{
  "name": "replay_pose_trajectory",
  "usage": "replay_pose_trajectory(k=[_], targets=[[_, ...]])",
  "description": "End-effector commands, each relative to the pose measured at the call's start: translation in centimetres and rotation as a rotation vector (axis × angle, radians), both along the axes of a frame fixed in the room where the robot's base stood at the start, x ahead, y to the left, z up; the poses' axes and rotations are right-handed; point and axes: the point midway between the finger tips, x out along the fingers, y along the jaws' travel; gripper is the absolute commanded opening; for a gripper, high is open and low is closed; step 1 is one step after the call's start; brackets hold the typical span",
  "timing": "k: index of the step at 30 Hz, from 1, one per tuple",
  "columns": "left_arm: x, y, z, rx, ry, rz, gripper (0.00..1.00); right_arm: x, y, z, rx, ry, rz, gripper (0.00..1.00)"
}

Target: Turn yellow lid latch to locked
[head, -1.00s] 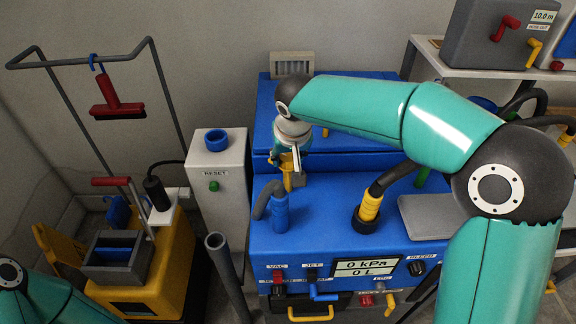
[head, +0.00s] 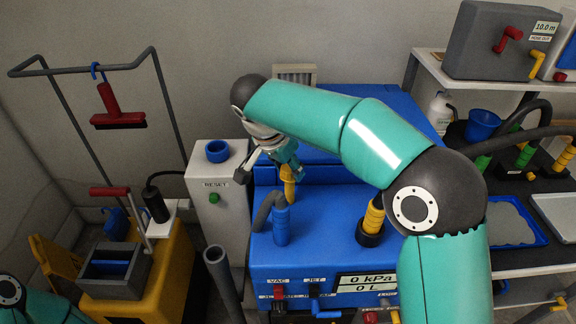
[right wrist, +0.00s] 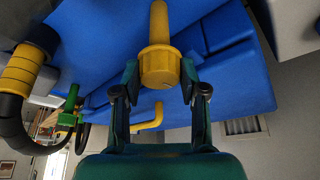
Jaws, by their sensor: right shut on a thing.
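The yellow lid latch (head: 289,182) stands on the blue machine (head: 330,225), in front of its raised blue lid part. My right gripper (head: 290,168) comes down to it from above and behind. In the right wrist view the latch's round yellow knob (right wrist: 158,68) sits between the two fingertips, and the gripper (right wrist: 160,80) is shut on it. A yellow shaft runs out from the knob. The arm hides part of the lid in the head view. Only a link of my left arm shows at the lower left; its gripper is out of view.
A blue nozzle with a grey hose (head: 281,225) stands close in front of the latch. A yellow-and-black hose fitting (head: 372,220) is to the right. A grey RESET post (head: 217,210) is left. Another bent yellow handle (right wrist: 150,120) shows in the right wrist view.

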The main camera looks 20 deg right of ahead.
Motion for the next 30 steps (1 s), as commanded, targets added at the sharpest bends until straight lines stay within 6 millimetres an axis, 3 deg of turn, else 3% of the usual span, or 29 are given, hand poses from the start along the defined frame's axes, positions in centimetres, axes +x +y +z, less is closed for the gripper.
replay_pose_trajectory(k=[21,22,26,30], targets=[[0.0,0.0,0.29,0.0,0.0,0.0,0.4,0.2,0.1,0.2,0.004,-0.01,-0.09,0.07],[0.0,0.0,0.29,0.0,0.0,0.0,0.4,0.2,0.1,0.21,0.004,-0.01,-0.09,0.45],[0.0,0.0,0.29,0.0,0.0,0.0,0.4,0.15,0.09,0.16,0.003,-0.007,-0.09,0.67],[0.0,0.0,0.28,0.0,0.0,0.0,0.4,0.12,0.08,0.11,0.003,-0.005,-0.09,0.67]])
